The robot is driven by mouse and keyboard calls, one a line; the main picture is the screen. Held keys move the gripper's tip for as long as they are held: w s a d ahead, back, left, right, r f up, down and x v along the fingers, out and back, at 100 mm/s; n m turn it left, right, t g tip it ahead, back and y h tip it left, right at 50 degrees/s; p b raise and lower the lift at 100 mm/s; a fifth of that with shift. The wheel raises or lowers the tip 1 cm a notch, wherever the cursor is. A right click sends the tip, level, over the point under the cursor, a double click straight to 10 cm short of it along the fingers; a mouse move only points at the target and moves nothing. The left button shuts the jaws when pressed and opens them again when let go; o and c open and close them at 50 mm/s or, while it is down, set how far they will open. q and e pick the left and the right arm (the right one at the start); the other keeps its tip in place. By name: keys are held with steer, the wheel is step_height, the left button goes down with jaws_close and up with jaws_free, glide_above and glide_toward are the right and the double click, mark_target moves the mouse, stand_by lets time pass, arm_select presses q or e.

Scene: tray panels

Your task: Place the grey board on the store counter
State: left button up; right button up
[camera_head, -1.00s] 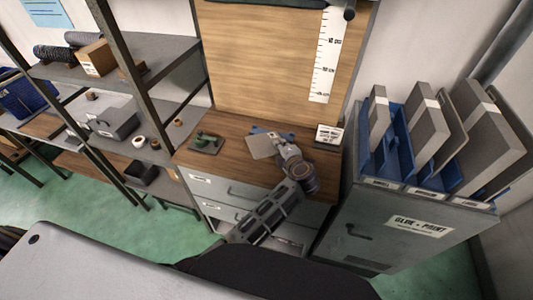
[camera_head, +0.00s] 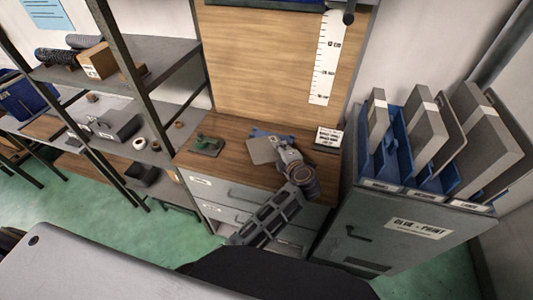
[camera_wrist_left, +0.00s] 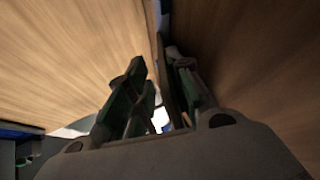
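The grey board (camera_head: 262,151) is a thin flat plate at the middle of the wooden store counter (camera_head: 232,165). It looks low over or on the counter top; contact is hard to tell. My left gripper (camera_head: 284,152) is at the board's right side. In the left wrist view the board (camera_wrist_left: 163,75) shows nearly edge-on between the two fingers of my left gripper (camera_wrist_left: 162,82). The fingers stand apart, with a gap beside the board on the left finger's side. My right gripper is not in view.
A green object on a dark base (camera_head: 206,146) sits left on the counter. A small label sign (camera_head: 328,137) stands right. A wooden back panel with a white ruler (camera_head: 327,60) rises behind. A grey cabinet (camera_head: 400,230) with blue racks of boards stands right; shelves stand left.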

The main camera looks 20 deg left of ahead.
arm_select(q)
steer(key=shift+p+v, duration=1.3)
steer(key=shift+v, duration=1)
steer(key=shift+p+v, duration=0.65)
steer(key=shift+v, duration=0.55)
steer(key=shift+r, duration=0.1)
